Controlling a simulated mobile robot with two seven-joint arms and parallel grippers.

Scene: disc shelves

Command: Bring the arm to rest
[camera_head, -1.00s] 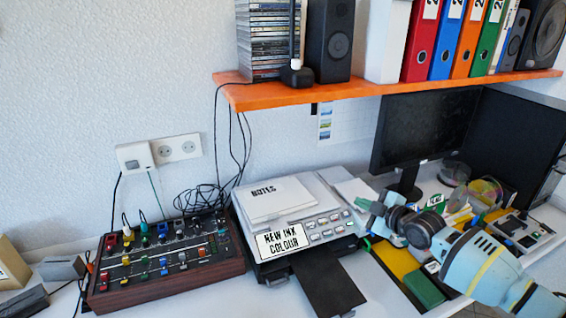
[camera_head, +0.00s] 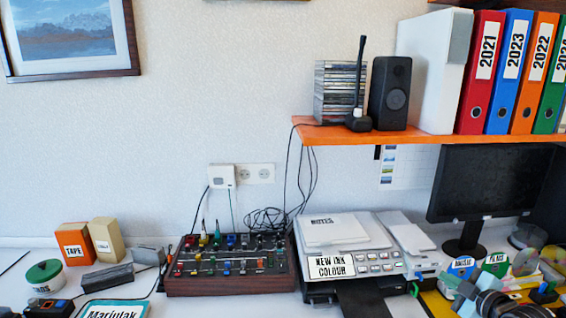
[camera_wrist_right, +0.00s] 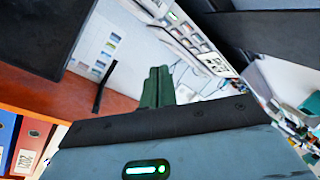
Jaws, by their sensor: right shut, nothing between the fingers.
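My right gripper (camera_head: 452,283) is low at the right edge of the head view, in front of the desk's right part, with my arm partly cut off by the frame. In the right wrist view its two green fingers (camera_wrist_right: 158,88) are together and hold nothing. The fingers point toward the wall and the printer area, with the orange shelf at the left of that view. My left gripper is not in view.
The printer (camera_head: 370,262) and the mixer (camera_head: 228,265) stand on the desk left of my right arm. Discs (camera_head: 496,264) and a monitor (camera_head: 495,185) are close behind it. The orange shelf (camera_head: 430,137) with binders overhangs the desk.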

